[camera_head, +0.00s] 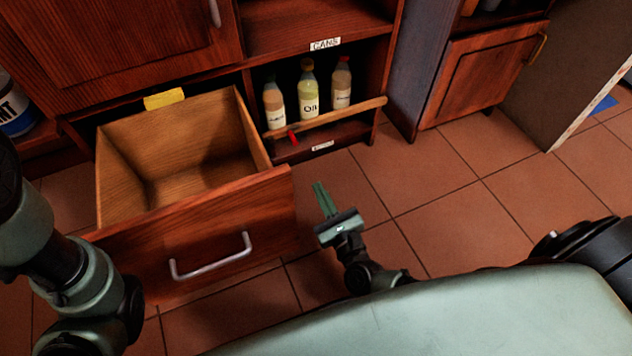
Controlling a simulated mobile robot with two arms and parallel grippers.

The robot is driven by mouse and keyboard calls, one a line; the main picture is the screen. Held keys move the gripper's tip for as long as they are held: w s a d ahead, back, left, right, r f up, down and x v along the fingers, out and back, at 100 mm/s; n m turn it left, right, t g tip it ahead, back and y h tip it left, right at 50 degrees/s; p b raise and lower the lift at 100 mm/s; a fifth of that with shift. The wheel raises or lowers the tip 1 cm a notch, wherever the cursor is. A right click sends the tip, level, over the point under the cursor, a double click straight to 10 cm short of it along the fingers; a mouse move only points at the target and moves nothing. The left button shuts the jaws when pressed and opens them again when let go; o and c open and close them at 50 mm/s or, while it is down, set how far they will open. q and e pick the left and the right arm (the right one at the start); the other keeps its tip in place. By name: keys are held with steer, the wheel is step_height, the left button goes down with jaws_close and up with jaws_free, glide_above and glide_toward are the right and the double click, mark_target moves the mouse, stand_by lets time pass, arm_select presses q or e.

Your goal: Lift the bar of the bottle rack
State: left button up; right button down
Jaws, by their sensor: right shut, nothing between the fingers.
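The bottle rack is a low open shelf in the dark wood cabinet, with a light wooden bar (340,116) across its front. A small red piece (293,138) shows at the bar's left part. My right gripper (322,198) is shut and empty above the tiled floor, below and apart from the bar, with its fingers pointing up toward the rack. My left arm comes in at the left edge; its gripper is out of view.
An open, empty drawer (205,222) with a metal handle (212,262) juts out left of the rack. A shelf label (325,44) sits above the bottles. Another cabinet (485,72) stands at the right. The tiled floor (440,195) between is clear.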

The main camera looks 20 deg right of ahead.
steer(key=w+a+r+b, duration=0.1)
steer(key=w+r, duration=0.3)
steer(key=w, duration=0.5)
steer(key=shift+r+b, duration=0.15)
steer(key=shift+b, duration=0.6)
steer(key=shift+a+r, duration=0.1)
